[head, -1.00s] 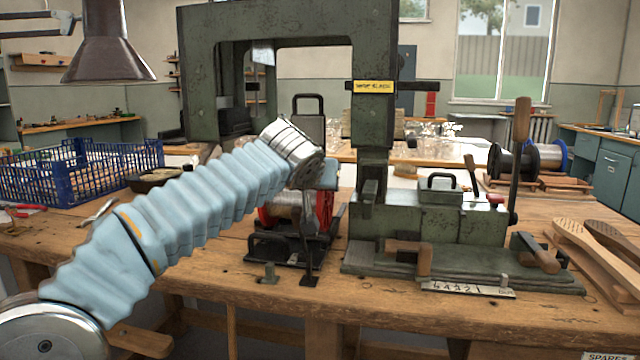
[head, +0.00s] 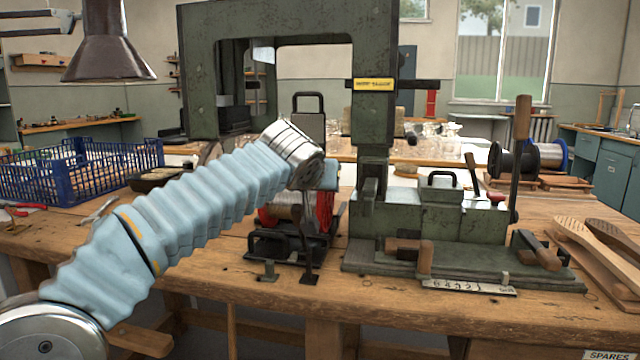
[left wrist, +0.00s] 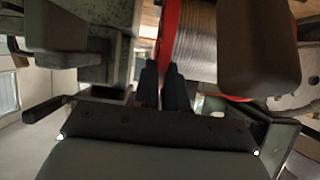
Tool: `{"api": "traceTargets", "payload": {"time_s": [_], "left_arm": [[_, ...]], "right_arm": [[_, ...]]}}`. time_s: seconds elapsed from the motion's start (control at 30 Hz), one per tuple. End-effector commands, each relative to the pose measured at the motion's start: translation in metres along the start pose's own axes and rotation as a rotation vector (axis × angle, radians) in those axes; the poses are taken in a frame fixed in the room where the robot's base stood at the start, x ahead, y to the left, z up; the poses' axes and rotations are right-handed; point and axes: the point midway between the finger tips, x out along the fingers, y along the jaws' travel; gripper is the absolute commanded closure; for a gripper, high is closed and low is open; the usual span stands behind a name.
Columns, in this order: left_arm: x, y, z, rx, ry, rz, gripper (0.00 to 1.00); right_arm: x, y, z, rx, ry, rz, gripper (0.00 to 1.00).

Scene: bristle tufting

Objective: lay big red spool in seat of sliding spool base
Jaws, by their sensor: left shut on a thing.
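The big red spool (head: 325,207) has red flanges and is wound with silvery wire. It is low in the black sliding spool base (head: 275,251) on the bench, partly hidden behind my left wrist. Its red flange and wire also show in the left wrist view (left wrist: 195,45). My left gripper (left wrist: 161,70) is shut on the spool, its two dark fingers close together at the red flange. In the head view the fingers are mostly hidden at the spool. I cannot tell whether the spool rests fully in the seat. My right gripper is not in view.
A large green machine frame (head: 370,120) stands over and right of the base. A blue crate (head: 80,175) is at the left. Other spools (head: 515,160) stand at the back right, and wooden brush bodies (head: 585,250) lie on the right. The bench front is mostly clear.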

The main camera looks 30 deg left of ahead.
Motion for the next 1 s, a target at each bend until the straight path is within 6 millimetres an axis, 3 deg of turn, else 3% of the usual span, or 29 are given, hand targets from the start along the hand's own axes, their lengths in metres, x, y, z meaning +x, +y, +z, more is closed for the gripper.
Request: {"api": "traceTargets", "payload": {"time_s": [0.87,0.9,1.0], "left_arm": [[0.0021,0.0,0.0051,0.001,0.006,0.001,1.0],[0.0021,0.0,0.0051,0.001,0.005,0.001,0.84],[0.0023,0.0,0.0056,0.0,0.004,0.001,0.69]], "right_arm": [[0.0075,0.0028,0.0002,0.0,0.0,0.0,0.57],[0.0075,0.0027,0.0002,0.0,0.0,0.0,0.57],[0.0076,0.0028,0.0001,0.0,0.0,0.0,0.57]]}}
